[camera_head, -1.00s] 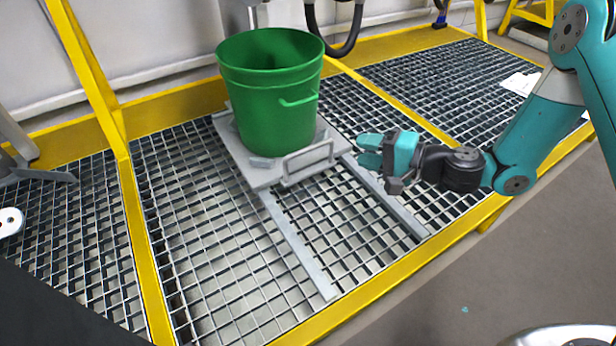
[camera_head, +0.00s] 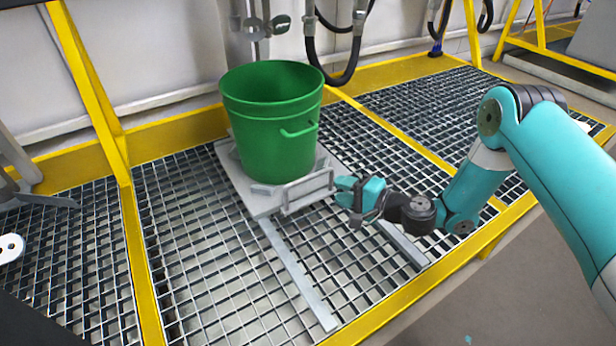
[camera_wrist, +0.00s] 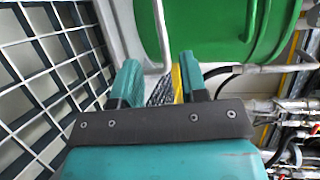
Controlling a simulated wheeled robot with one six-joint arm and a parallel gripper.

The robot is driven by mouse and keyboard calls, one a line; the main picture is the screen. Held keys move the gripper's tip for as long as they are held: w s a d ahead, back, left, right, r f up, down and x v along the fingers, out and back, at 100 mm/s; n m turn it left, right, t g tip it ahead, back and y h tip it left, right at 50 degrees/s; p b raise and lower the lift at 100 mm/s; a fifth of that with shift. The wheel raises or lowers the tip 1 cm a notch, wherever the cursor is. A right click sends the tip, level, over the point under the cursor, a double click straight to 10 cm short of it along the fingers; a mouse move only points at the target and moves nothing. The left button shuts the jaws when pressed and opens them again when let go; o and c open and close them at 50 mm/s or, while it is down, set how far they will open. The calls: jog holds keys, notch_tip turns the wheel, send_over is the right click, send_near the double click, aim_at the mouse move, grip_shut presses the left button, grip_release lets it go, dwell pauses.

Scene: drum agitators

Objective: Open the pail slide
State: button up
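The pail slide (camera_head: 258,200) is a flat grey plate on two rails over the grating, with an upright loop handle (camera_head: 308,190) at its front edge. The green pail (camera_head: 270,125) stands upright on it. My gripper (camera_head: 343,191) is just right of the handle, very close to it; I cannot tell if they touch. In the wrist view, my gripper (camera_wrist: 158,72) is open with a clear gap between its teal fingers. The handle's thin grey bar (camera_wrist: 161,30) shows ahead, roughly in line with that gap. The pail (camera_wrist: 215,30) fills the upper right there.
The rails (camera_head: 300,278) run forward over the open grating (camera_head: 215,290), which is clear in front of the slide. A yellow frame edge (camera_head: 385,318) borders the platform's front. A yellow post (camera_head: 92,90) stands at left. Hoses (camera_head: 340,75) hang behind the pail.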

aim_at(311, 179)
jog(key=b+x, duration=0.3)
jog(key=x, duration=0.7)
jog(key=shift+f+b, duration=0.15)
jog(key=shift+b, duration=0.2)
jog(key=shift+w+a, duration=0.25)
jog(key=shift+a, duration=0.1)
grip_shut()
